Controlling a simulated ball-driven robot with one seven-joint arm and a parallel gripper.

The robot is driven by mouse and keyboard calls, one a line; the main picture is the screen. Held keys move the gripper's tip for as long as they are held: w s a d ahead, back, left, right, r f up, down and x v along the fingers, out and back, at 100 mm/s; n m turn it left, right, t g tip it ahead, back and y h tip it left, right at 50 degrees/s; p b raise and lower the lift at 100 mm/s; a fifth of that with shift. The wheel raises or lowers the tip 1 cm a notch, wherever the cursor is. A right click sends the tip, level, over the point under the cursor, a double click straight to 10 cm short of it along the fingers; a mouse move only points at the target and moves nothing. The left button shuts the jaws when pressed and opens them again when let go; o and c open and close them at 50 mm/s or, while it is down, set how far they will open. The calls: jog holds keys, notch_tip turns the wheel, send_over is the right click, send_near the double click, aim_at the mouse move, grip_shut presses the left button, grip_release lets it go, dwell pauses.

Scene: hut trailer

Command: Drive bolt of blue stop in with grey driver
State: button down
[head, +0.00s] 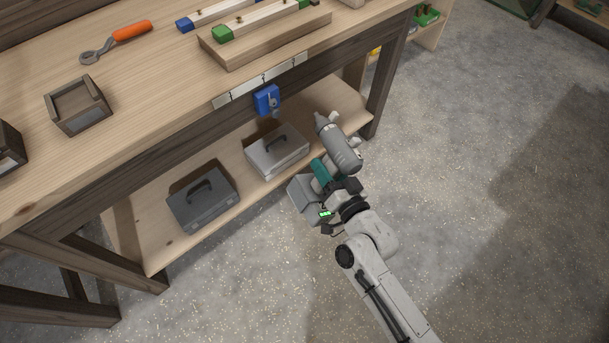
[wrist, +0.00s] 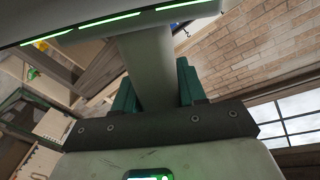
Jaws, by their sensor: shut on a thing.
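The blue stop (head: 264,101) hangs on a pale metal rail (head: 236,94) along the workbench's front edge. A small grey bolt (head: 273,101) shows on its front; how deep it sits I cannot tell. My gripper (head: 322,172) is shut on the grey driver (head: 342,150), in front of the bench and to the right of the stop. The driver's narrow nose points up and left in the head view, apart from the stop. In the wrist view, the teal fingers of my gripper (wrist: 156,88) are on both sides of the driver's grey grip (wrist: 147,65); the stop does not show there.
Two grey toolboxes (head: 202,198) (head: 277,152) stand on the lower shelf. The floor to the right is clear.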

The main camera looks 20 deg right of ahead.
jog(key=b, duration=0.1)
jog(key=w+f+m+y+b, duration=0.1)
jog(key=shift+w+a+f+b, duration=0.2)
jog(key=shift+w+a+b, duration=0.1)
jog(key=shift+a, duration=0.1)
jog(key=w+a+m+y+b, duration=0.1)
jog(key=b, duration=0.2)
jog(key=shift+f, duration=0.35)
jog(key=shift+w+a+f+m+y+b, duration=0.15)
jog(key=shift+w+a+m+y+b, duration=0.25)
jog(key=shift+a+y+b, duration=0.5)
jog(key=shift+w+a+r+g+b, duration=0.2)
jog(key=shift+a+g+b, duration=0.25)
jog(key=shift+b, duration=0.35)
jog(key=shift+w, duration=0.1)
jog(key=shift+x, duration=2.7)
jog(key=shift+b+x, duration=0.3)
jog(key=shift+x, duration=1.05)
